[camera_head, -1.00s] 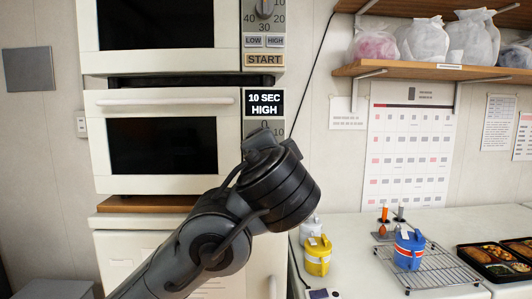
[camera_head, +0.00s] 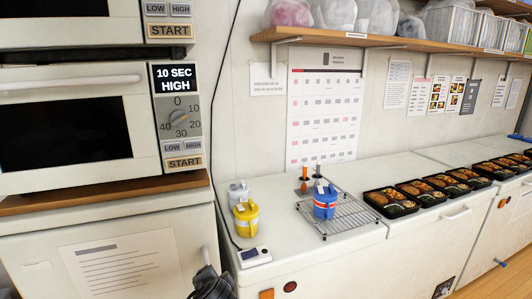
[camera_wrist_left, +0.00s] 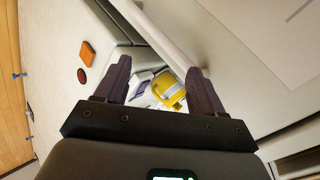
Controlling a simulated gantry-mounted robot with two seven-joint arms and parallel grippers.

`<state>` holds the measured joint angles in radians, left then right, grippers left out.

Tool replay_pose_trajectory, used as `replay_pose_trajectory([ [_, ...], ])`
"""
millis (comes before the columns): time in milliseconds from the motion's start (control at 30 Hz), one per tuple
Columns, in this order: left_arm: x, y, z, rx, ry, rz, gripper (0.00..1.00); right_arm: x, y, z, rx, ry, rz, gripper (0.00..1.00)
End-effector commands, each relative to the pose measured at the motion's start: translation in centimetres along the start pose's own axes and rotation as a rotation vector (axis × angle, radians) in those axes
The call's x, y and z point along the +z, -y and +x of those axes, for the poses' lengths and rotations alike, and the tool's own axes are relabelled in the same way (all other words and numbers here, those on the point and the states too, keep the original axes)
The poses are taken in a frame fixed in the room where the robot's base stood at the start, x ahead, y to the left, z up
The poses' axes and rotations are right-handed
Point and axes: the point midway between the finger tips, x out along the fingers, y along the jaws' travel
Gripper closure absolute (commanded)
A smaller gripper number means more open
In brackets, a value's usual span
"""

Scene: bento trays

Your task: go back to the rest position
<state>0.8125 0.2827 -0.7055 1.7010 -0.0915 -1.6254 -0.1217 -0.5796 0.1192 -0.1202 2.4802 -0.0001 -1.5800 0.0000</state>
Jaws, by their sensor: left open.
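My left arm (camera_head: 210,284) shows only as a dark piece at the bottom edge of the head view, in front of the lower cabinet. In the left wrist view my left gripper (camera_wrist_left: 158,82) has its two dark fingers spread apart with nothing held between them. Beyond the fingers, a yellow container (camera_wrist_left: 172,92) and a small white device with a display (camera_wrist_left: 140,88) show in the distance. My right gripper is in neither view.
Two microwaves stand stacked at left; the lower (camera_head: 80,125) reads 10 SEC HIGH. On the counter are a yellow container (camera_head: 246,220), a white one (camera_head: 238,192), a blue one (camera_head: 325,203) on a wire rack (camera_head: 345,216), and several bento trays (camera_head: 392,212). A shelf (camera_head: 400,42) hangs above.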

Motion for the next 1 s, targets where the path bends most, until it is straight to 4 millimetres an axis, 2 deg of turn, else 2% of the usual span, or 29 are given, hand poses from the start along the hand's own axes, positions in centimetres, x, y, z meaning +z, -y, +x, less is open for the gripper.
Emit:
replay_pose_trajectory([
  [33,1.7,-3.1,0.5,0.070,0.022,-0.006,0.31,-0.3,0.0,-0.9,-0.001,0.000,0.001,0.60],
  [200,7.7,-12.2,0.9,0.257,0.088,-0.051,0.31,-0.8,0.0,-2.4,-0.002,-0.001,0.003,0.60],
  [367,13.7,-19.2,-0.9,0.412,0.159,-0.122,0.31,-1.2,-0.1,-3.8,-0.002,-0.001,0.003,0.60],
  [500,19.0,-24.0,-3.9,0.526,0.231,-0.202,0.31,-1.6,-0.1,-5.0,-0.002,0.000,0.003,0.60],
  [600,22.7,-26.4,-6.4,0.586,0.287,-0.268,0.31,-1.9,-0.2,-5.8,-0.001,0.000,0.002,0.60],
  [700,25.8,-27.8,-8.8,0.624,0.336,-0.330,0.31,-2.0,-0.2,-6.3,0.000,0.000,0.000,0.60],
  [867,29.5,-28.4,-12.1,0.650,0.397,-0.415,0.31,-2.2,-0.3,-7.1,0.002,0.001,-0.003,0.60],
  [1000,32.0,-27.5,-14.8,0.642,0.434,-0.496,0.31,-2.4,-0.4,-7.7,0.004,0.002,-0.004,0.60],
])
